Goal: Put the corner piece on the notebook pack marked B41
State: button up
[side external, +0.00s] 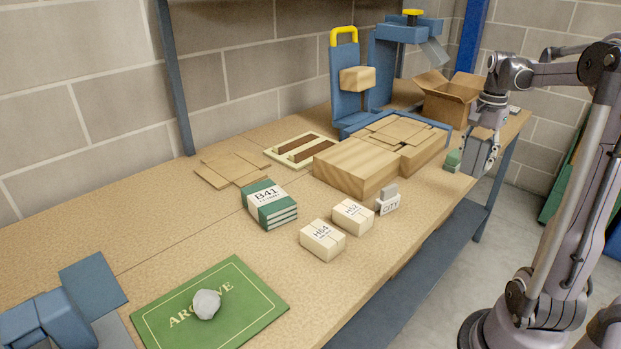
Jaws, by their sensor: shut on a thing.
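The notebook pack marked B41 (270,204) is a short green stack with a white label on top. It lies flat on the wooden bench, left of the middle. My gripper (467,155) is at the right edge of the bench, far to the right of and beyond the pack. It is shut on a small green piece (453,160), which I take for the corner piece. The fingers hide part of this piece, and I cannot tell whether it touches the bench.
Small boxes H64 (322,240) and H52 (352,217) and a CITY block (387,202) stand right of the pack. Wooden blocks (355,168) and a blue press (345,90) stand behind. An open carton (447,98) is near my gripper. A green ARCHIVE folder (245,310) lies in front.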

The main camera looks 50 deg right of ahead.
jog(key=shift+r, duration=0.2)
jog(key=w+a+r+n, duration=0.2)
jog(key=w+a+n, duration=0.45)
jog(key=w, duration=0.45)
jog(key=w+a+r+n, duration=0.2)
jog(key=w+a+n, duration=0.5)
jog(key=w, duration=0.4)
jog(key=n, duration=0.6)
send_over(270, 197)
notch_tip(270, 197, down, 6)
jog(key=shift+f, duration=1.85)
jog(key=shift+f, duration=0.1)
